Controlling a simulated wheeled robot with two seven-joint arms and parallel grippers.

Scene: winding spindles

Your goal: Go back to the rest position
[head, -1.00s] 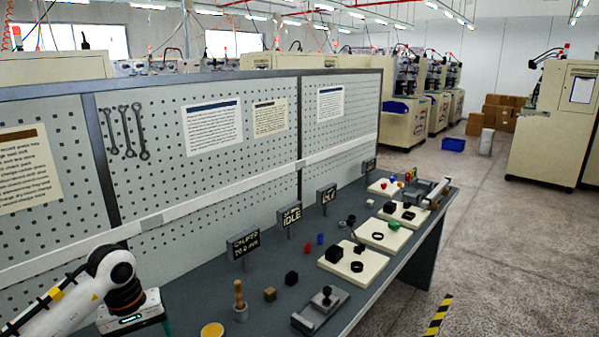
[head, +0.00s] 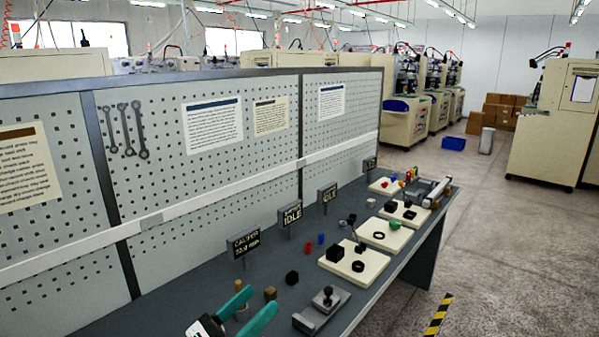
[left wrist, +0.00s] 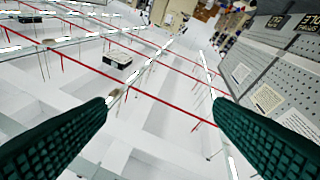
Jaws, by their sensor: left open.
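My left gripper (head: 263,299) is at the bottom of the head view, in front of the bench's near end. Its two teal fingers are apart and point up and to the right, with nothing between them. In the left wrist view the same gripper (left wrist: 162,101) is open, with the ceiling lights and red rails beyond its fingers. The fingers partly cover a wooden-handled tool and a small brown block (head: 270,293) in the head view. My right gripper is not in view.
A pegboard (head: 225,165) stands behind. Open floor (head: 500,240) lies right.

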